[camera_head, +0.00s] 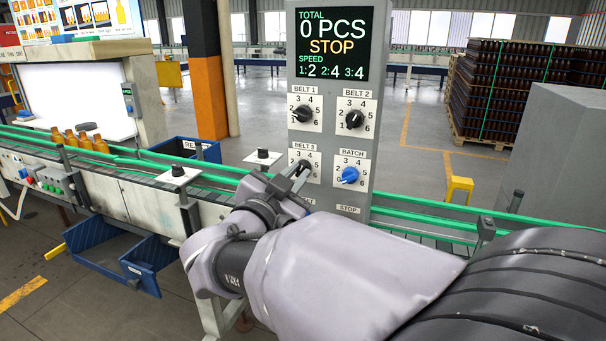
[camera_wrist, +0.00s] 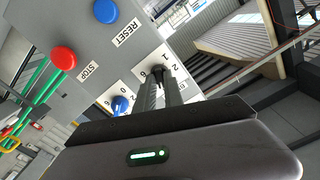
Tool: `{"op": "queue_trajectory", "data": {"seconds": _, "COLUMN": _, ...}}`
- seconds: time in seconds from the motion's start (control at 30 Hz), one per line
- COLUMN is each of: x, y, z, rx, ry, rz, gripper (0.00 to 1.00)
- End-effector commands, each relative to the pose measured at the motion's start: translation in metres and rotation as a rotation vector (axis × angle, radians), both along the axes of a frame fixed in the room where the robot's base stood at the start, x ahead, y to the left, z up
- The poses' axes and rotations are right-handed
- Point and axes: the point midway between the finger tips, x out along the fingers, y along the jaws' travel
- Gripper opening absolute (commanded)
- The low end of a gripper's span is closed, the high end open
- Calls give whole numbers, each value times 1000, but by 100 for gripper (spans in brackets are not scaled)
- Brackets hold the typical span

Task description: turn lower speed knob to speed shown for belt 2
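The control panel (camera_head: 330,90) has a display (camera_head: 335,45) reading STOP and speed 1:2, 2:4, 3:4. Below it are the black BELT 1 knob (camera_head: 303,114) and black BELT 2 knob (camera_head: 354,119). The lower BELT 3 dial (camera_head: 315,157) is partly covered by my gripper (camera_head: 304,165). In the wrist view, my gripper's fingers (camera_wrist: 158,76) stand close together with the dark BELT 3 knob (camera_wrist: 157,71) between their tips. They look shut on it, though contact is hard to see. The knob's pointer is hidden.
The blue BATCH knob (camera_head: 349,175) is just right of the BELT 3 dial and also shows in the wrist view (camera_wrist: 121,104). The wrist view shows a red STOP button (camera_wrist: 64,58) and a blue RESET button (camera_wrist: 106,11). A green-railed conveyor (camera_head: 420,230) runs past the panel.

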Motion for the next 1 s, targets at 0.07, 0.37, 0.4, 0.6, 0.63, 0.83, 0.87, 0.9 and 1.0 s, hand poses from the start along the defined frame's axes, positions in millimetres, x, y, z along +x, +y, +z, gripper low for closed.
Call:
{"op": "queue_trajectory", "data": {"seconds": 0.07, "x": 0, "y": 0, "z": 0, "rx": 0, "ry": 0, "rz": 0, "gripper": 31}}
{"op": "queue_trajectory", "data": {"seconds": 0.37, "x": 0, "y": 0, "z": 0, "rx": -1, "ry": -1, "rz": 0, "gripper": 31}}
{"op": "queue_trajectory", "data": {"seconds": 0.4, "x": -2, "y": 1, "z": 1, "rx": -1, "ry": 0, "rz": 1, "gripper": 31}}
{"op": "queue_trajectory", "data": {"seconds": 0.6, "x": -33, "y": 13, "z": 3, "rx": -2, "ry": 0, "rz": 5, "gripper": 31}}
{"op": "queue_trajectory", "data": {"seconds": 0.63, "x": -41, "y": 17, "z": 3, "rx": -1, "ry": 0, "rz": 5, "gripper": 31}}
{"op": "queue_trajectory", "data": {"seconds": 0.83, "x": -104, "y": 40, "z": 4, "rx": -3, "ry": 0, "rz": 9, "gripper": 31}}
{"op": "queue_trajectory", "data": {"seconds": 0.87, "x": -113, "y": 43, "z": 4, "rx": -2, "ry": -1, "rz": 8, "gripper": 31}}
{"op": "queue_trajectory", "data": {"seconds": 0.9, "x": -124, "y": 47, "z": 3, "rx": -2, "ry": 0, "rz": 7, "gripper": 31}}
{"op": "queue_trajectory", "data": {"seconds": 1.0, "x": -145, "y": 54, "z": 2, "rx": -1, "ry": -1, "rz": 5, "gripper": 31}}
